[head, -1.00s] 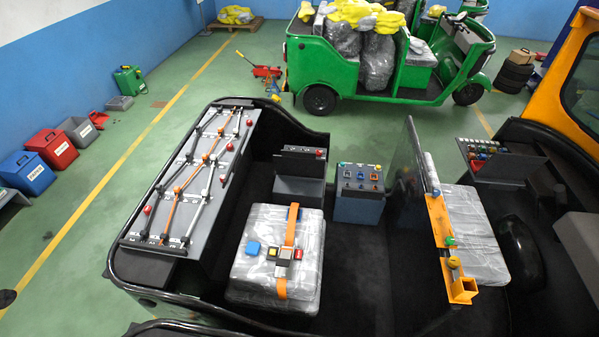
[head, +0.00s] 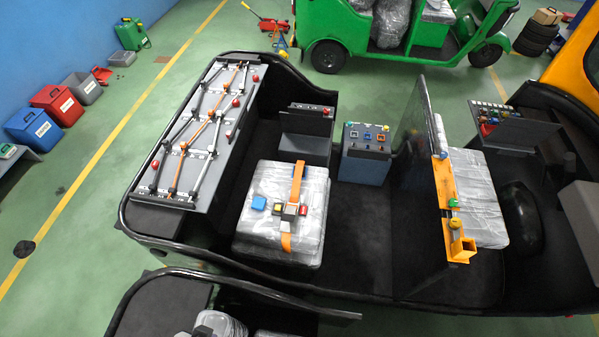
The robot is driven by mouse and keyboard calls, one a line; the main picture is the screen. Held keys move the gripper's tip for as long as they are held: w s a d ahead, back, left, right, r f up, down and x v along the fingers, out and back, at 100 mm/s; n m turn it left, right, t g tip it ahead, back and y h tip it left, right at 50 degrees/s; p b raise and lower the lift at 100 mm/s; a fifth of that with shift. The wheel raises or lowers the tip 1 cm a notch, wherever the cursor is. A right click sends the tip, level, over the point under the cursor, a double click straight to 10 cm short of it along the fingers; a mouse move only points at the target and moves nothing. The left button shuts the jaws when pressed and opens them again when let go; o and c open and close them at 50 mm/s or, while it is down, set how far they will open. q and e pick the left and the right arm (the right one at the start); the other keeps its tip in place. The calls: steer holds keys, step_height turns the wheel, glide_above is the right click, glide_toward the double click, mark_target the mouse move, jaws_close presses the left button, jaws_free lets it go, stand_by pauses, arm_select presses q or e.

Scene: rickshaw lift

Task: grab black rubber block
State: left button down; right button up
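I cannot clearly pick out a black rubber block. A small dark block (head: 290,212) lies on the plastic-wrapped seat (head: 262,238), over the orange strap (head: 297,180). It is too small to tell whether it is rubber. Neither of my grippers shows in the head view.
The seat is inside an open black vehicle body with a rim (head: 128,205). A grey slanted panel (head: 205,135) with rods stands left, a control box (head: 365,160) to the right. An orange bracket (head: 447,205) and dark partition stand farther right. Another body (head: 165,300) is in front.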

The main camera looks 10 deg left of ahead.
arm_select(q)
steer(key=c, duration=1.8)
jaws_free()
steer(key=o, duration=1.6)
